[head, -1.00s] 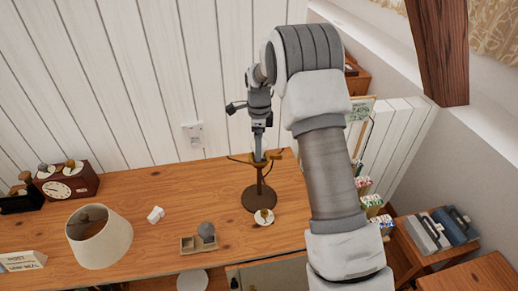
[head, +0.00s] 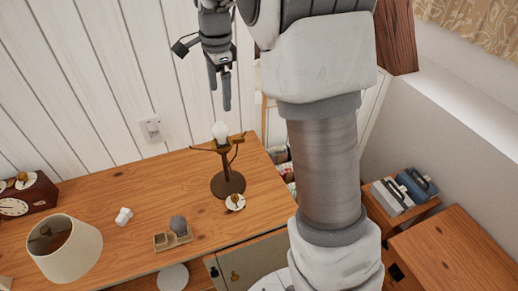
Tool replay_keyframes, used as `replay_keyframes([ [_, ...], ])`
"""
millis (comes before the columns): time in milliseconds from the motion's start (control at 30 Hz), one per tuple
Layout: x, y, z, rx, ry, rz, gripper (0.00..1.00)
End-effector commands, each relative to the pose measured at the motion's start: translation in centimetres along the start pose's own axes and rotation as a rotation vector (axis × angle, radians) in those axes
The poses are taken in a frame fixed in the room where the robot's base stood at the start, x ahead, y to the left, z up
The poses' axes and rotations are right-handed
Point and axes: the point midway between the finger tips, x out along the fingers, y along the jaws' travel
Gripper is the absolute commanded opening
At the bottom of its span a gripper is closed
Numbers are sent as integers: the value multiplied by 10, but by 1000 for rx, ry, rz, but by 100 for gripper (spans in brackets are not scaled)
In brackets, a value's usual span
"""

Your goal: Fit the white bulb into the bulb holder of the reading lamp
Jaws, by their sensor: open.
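The reading lamp (head: 228,182) stands upright on the wooden desk, with a round dark base, a stem and curved arms at the top. The white bulb (head: 220,131) sits upright at the top of the lamp, at the bulb holder. The holder itself is mostly hidden, so I cannot tell how deep the bulb sits. My gripper (head: 220,100) is open and empty, pointing down above the bulb and apart from it.
A cream lampshade (head: 65,249) stands on the desk at the left. A clock (head: 25,200) is at the far left. The wall is close behind.

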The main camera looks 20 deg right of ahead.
Motion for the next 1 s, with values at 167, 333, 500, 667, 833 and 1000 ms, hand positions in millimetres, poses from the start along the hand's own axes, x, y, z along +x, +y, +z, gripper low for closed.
replay_keyframes([
  [167, -41, 43, 5, -233, 10, -67, 97],
  [333, -68, 86, 10, -459, 36, -124, 97],
  [500, -84, 131, 16, -685, 77, -175, 97],
  [667, -92, 174, 22, -897, 131, -218, 97],
  [833, -91, 219, 27, -1119, 203, -250, 97],
  [1000, -82, 254, 30, -1309, 274, -267, 97],
])
